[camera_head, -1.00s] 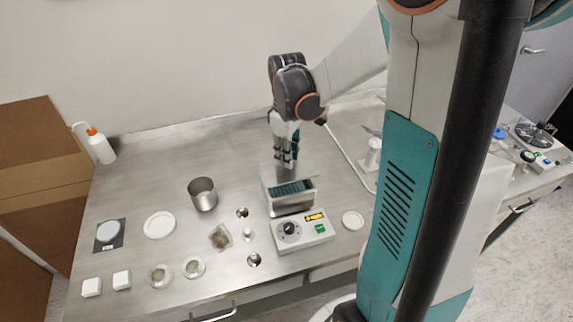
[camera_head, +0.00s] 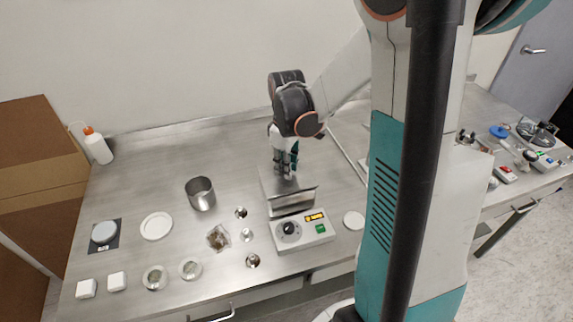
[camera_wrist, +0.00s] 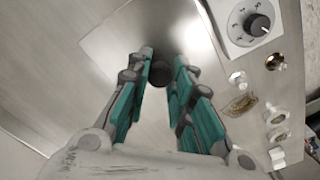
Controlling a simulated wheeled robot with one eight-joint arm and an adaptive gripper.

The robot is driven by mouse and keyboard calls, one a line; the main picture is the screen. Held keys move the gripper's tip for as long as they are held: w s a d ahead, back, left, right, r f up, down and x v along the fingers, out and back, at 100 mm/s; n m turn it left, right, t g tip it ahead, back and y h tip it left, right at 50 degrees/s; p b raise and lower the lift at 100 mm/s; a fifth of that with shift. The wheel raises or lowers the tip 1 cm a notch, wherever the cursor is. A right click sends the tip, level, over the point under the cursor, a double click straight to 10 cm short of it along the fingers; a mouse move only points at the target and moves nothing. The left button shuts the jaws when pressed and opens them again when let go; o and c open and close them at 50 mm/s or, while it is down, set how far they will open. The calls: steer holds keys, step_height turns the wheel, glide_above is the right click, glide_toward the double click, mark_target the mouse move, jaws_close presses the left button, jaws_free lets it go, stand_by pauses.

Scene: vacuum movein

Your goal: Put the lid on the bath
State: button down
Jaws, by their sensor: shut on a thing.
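The bath (camera_head: 291,209) is a metal box behind a white control unit (camera_head: 303,231) with a dial and an orange display. The lid (camera_head: 290,184) is a flat metal plate that covers the bath's top in the head view; whether it rests fully on the rim I cannot tell. My gripper (camera_head: 286,172) points down over the lid and is shut on its knob. In the wrist view the dark round knob (camera_wrist: 160,73) sits between the fingertips, with the lid plate (camera_wrist: 125,35) beyond. The bath's inside is hidden.
A metal beaker (camera_head: 201,195) stands left of the bath. A white dish (camera_head: 156,226), a scale (camera_head: 105,233), small jars and white boxes are farther left. A squeeze bottle (camera_head: 98,147) stands at the back left.

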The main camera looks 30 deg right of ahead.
steer(key=c, duration=1.4)
jaws_free()
step_height(320, 180, up, 13)
steer(key=p, duration=0.4)
steer(key=shift+r, duration=0.15)
